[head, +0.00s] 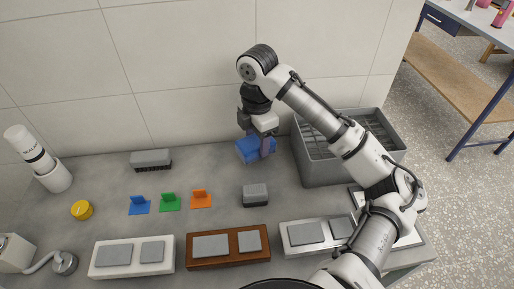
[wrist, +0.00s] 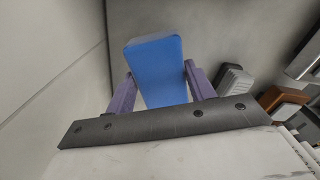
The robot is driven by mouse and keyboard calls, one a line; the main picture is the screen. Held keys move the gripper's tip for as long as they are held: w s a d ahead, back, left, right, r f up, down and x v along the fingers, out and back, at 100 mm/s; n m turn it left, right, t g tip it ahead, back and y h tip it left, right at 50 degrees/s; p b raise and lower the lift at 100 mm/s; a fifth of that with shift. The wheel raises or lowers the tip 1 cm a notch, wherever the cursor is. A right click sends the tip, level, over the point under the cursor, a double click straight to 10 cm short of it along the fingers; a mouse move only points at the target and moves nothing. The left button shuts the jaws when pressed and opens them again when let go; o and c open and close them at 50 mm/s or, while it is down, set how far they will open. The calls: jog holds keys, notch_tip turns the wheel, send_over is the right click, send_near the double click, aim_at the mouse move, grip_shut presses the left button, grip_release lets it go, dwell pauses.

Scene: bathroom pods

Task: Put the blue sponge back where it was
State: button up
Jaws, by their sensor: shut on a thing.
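The blue sponge (head: 248,149) is a rectangular block near the back wall, left of the grey crate. My gripper (head: 261,150) is shut on it from above. In the wrist view the sponge (wrist: 158,70) sits between the two purple fingers of my gripper (wrist: 161,88). Whether the sponge touches the counter or hangs just above it, I cannot tell.
A grey crate (head: 313,172) with a rack stands right of the sponge. A grey brush-like block (head: 255,195) lies in front, another (head: 151,160) to the left. Trays line the front edge.

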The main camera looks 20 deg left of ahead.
aim_at(257, 140)
jog(key=shift+o, duration=0.2)
notch_tip(257, 140, down, 4)
jog(key=shift+r, duration=0.1)
jog(key=o, duration=0.9)
jog(key=shift+r, duration=0.15)
notch_tip(257, 140, up, 12)
jog(key=shift+f, duration=0.1)
